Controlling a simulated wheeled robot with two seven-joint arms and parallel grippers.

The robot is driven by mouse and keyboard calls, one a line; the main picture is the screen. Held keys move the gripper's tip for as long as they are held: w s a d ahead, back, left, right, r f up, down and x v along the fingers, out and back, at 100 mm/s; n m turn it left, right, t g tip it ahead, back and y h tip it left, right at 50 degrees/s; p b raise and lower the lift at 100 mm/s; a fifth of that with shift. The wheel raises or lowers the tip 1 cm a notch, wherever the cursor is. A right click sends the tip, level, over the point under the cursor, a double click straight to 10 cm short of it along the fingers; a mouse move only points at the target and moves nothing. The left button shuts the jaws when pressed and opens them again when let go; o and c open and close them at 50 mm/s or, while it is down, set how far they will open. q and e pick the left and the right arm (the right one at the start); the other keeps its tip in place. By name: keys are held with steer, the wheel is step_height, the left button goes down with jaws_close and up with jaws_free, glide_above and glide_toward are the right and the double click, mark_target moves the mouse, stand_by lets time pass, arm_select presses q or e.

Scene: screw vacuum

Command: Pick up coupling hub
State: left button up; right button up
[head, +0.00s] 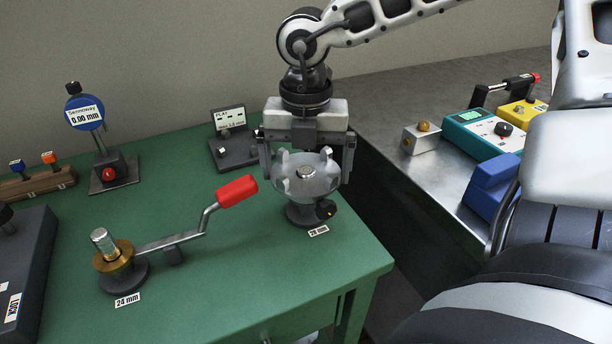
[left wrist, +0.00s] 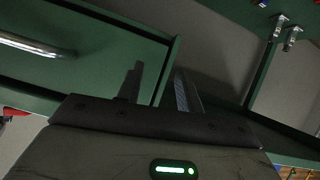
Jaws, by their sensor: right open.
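The coupling hub (head: 318,186) looks like a pale grey round disc with upright lugs and a short metal core in its middle. It sits on a dark round stand (head: 300,214) near the right end of the green table. My right gripper (head: 306,177) points down over it and is open, with one finger at the disc's left side and one at its right. I cannot tell whether the fingers touch it. My left gripper (left wrist: 160,70) shows in the left wrist view with its two fingers apart and nothing between them.
A red-handled crank (head: 238,191) reaches from a brass collar on a stand at the left. A dial gauge (head: 85,112) and a dark plate stand (head: 232,140) are behind. A metal bench (head: 400,90) with instruments lies right. Green table panels (left wrist: 100,60) lie near my left gripper.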

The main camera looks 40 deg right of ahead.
steer(key=c, duration=0.9)
steer(key=shift+r, duration=0.1)
steer(key=shift+c, duration=0.7)
steer(key=shift+r, duration=0.1)
